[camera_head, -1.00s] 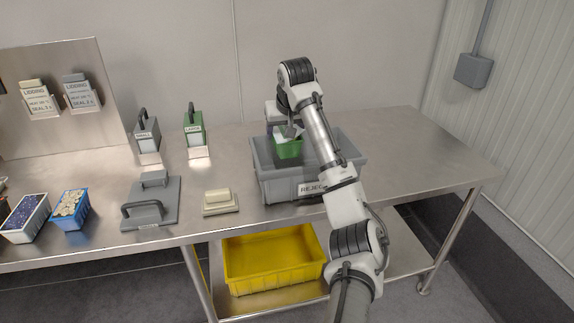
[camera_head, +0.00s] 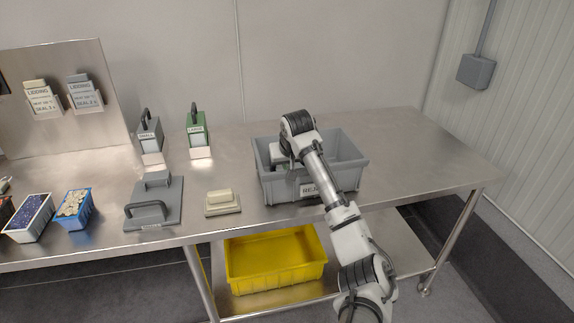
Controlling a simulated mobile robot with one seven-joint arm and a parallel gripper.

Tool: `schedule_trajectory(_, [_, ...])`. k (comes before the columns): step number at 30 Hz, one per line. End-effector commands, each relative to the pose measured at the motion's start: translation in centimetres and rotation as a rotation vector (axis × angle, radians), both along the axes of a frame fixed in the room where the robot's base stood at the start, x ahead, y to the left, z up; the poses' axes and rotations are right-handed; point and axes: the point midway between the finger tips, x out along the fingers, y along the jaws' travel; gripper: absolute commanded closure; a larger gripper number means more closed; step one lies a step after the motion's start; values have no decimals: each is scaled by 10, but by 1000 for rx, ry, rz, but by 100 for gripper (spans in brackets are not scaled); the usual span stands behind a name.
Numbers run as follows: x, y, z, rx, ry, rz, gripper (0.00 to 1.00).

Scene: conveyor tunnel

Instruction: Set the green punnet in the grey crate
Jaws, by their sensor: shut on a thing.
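The grey crate (camera_head: 350,176), with a label on its front that starts "REJ", stands on the steel table. My gripper (camera_head: 281,159) is down inside the left part of the crate, below its rim. It is shut on the green punnet. The punnet is almost wholly hidden behind the crate's front wall and my arm. I cannot tell whether the punnet touches the crate floor.
A cream block (camera_head: 222,203) and a grey plate with handles (camera_head: 153,203) lie left of the crate. Grey (camera_head: 150,138) and green (camera_head: 198,138) handled tools stand behind. A yellow bin (camera_head: 275,262) sits on the lower shelf. The table's right end is clear.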

Motion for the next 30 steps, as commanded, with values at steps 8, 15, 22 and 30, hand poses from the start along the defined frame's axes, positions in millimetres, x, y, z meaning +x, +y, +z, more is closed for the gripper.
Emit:
schedule_trajectory(8, [0,0,-3,1,1,0,21])
schedule_trajectory(15, [0,0,-3,0,1,0,13])
schedule_trajectory(22, [-2,-1,6,0,-2,1,13])
schedule_trajectory(30, [-27,-9,53,0,-3,1,13])
